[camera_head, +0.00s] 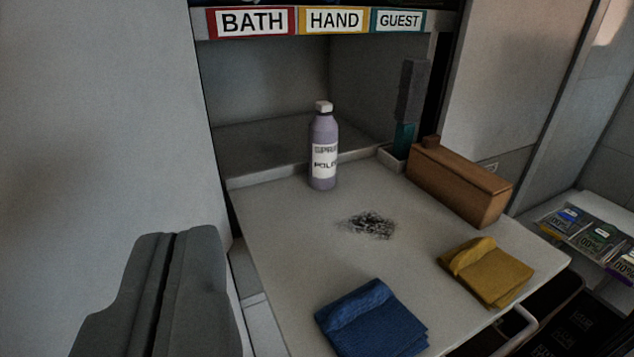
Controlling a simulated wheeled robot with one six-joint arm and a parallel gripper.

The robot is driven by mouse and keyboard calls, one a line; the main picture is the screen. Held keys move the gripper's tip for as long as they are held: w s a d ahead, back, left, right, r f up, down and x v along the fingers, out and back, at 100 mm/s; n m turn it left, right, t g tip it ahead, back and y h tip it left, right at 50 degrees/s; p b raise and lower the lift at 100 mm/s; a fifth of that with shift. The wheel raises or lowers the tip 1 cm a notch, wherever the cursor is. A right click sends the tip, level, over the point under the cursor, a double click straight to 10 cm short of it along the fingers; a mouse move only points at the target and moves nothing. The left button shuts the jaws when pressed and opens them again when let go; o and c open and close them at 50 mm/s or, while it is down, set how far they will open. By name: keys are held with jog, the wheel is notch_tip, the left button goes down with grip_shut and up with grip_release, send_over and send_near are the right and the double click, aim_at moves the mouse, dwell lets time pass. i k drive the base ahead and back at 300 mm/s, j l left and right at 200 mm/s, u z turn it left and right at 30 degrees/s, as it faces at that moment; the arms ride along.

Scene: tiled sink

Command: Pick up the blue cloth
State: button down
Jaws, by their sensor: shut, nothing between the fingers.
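The blue cloth (372,322) lies folded on the light grey counter (285,250), near its front edge at the bottom of the picture. A folded yellow cloth (487,272) lies to its right and a little further back. My gripper (173,238) shows at the lower left, its two dark grey fingers shut together with only a thin dark line between them. It is empty and to the left of the blue cloth in the picture, apart from it. The lowest part of the blue cloth comes close to the picture's bottom edge.
A dark scribbled stain (370,225) marks the middle. A wooden box (458,182) sits at the right edge, beside a small holder with a dark upright brush-like thing (410,95). A white wall rises at left.

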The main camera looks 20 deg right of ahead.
aim_at(370, 320)
jog(key=k+l, duration=0.2)
jog(key=k, duration=0.3)
jog(key=k+l+z, duration=0.15)
jog(key=k, duration=0.4)
jog(key=i+j+z, duration=0.1)
jog(key=i, duration=0.45)
